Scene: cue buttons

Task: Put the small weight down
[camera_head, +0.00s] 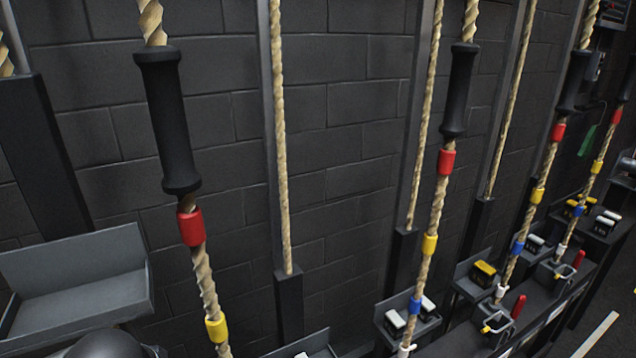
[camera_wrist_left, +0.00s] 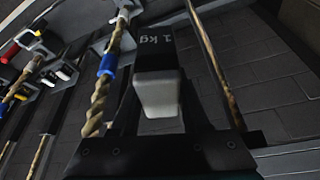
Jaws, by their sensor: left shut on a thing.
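The small weight (camera_wrist_left: 158,95) is in the left wrist view, a block with a black face marked "1 kg" and a pale grey end toward the camera. My left gripper (camera_wrist_left: 163,75) is shut on it, with dark fingers on both sides. The weight does not show in the head view, where only a dark rounded part of my arm appears at the bottom left. A grey open tray (camera_head: 75,297) stands on the left in the head view, with its visible floor bare. My right gripper is in neither view.
Twisted ropes hang before a black block wall (camera_head: 340,100); the nearest has a black sleeve (camera_head: 167,120), a red band (camera_head: 191,227) and a yellow band (camera_head: 217,329). Trays at the right hold pale and yellow weights (camera_head: 483,272). Rope locks with red handles (camera_head: 518,307) stand beside them.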

